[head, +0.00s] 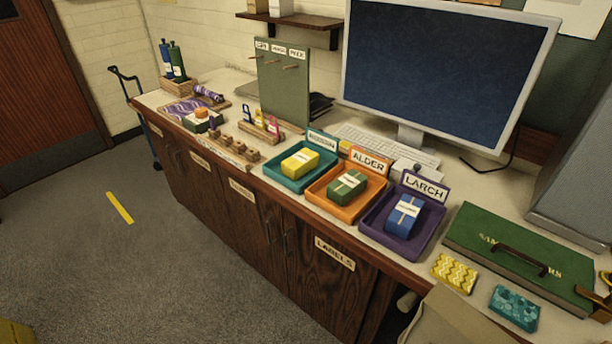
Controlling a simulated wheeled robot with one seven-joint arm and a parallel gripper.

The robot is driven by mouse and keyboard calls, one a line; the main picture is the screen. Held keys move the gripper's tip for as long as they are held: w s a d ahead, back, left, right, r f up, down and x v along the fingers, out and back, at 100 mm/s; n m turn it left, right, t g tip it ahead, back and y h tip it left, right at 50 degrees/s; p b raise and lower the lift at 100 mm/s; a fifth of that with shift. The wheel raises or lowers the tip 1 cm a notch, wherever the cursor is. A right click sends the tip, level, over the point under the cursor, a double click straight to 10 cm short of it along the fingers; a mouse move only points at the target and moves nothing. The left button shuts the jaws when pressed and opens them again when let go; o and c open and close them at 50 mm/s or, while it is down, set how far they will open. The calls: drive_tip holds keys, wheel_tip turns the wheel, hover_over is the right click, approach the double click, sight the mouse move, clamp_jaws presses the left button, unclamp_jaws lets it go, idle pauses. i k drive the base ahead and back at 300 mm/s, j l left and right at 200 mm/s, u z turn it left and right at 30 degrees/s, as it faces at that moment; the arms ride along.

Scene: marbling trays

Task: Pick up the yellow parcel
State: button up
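The yellow parcel (300,162) is a small yellow block with a pale label band on top. It lies in a teal tray (294,189) on the counter, near the middle of the head view. A teal name sign, too small to read surely, stands behind it.
To the right are an orange ALDER tray (338,213) with a green parcel (347,184) and a purple LARCH tray (388,239) with a blue parcel (404,216). Left is a wooden rack (232,152). A monitor (445,60) stands behind.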

sight(296, 166)
drive_tip(key=j+z, duration=0.1)
drive_tip(key=z, duration=1.25)
drive_tip(key=j, duration=1.7)
drive_tip(key=j+z, duration=0.1)
drive_tip(key=j, duration=1.6)
drive_tip(key=k+j, duration=0.15)
drive_tip(key=j, duration=1.55)
